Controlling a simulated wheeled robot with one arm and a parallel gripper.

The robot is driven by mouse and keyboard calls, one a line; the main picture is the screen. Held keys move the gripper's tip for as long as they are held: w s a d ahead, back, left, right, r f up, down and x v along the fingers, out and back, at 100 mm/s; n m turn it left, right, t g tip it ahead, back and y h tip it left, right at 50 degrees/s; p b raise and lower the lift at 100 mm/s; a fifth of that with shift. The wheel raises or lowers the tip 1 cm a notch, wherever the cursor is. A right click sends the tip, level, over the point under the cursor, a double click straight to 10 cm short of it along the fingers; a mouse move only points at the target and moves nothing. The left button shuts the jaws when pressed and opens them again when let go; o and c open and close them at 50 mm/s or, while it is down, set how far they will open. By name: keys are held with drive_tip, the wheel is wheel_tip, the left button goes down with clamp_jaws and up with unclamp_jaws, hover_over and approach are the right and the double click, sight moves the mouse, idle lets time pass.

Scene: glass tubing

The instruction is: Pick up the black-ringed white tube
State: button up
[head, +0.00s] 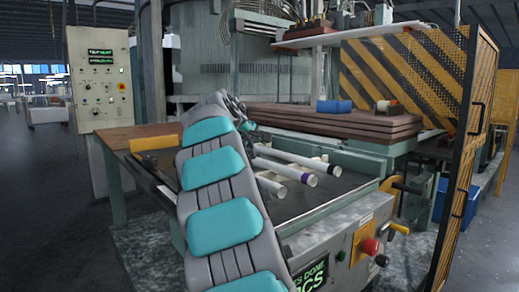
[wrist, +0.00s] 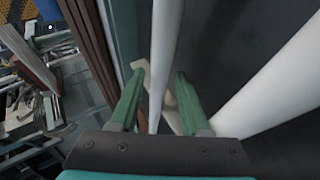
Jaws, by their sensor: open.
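The black-ringed white tube (head: 287,155) lies farthest back of the tubes on the dark machine bed, with its dark band near the right end. My gripper (wrist: 159,76) is open, its two green fingers on either side of a white tube (wrist: 163,50) in the wrist view. This tube is the one nearest the brown boards, which fits the black-ringed one, but no ring shows there. I cannot tell whether the fingers touch it. In the head view my arm hides part of the gripper and the tubes' left ends.
A purple-ringed tube (head: 285,170) and another white tube (head: 268,187) lie nearer the front. A neighbouring tube (wrist: 270,85) is close on the right in the wrist view. Brown boards (head: 335,122) carry a blue object (head: 334,106).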

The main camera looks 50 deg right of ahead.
drive_tip(key=shift+d+f, duration=0.1)
drive_tip(key=shift+d, duration=0.1)
clamp_jaws()
idle(0.4)
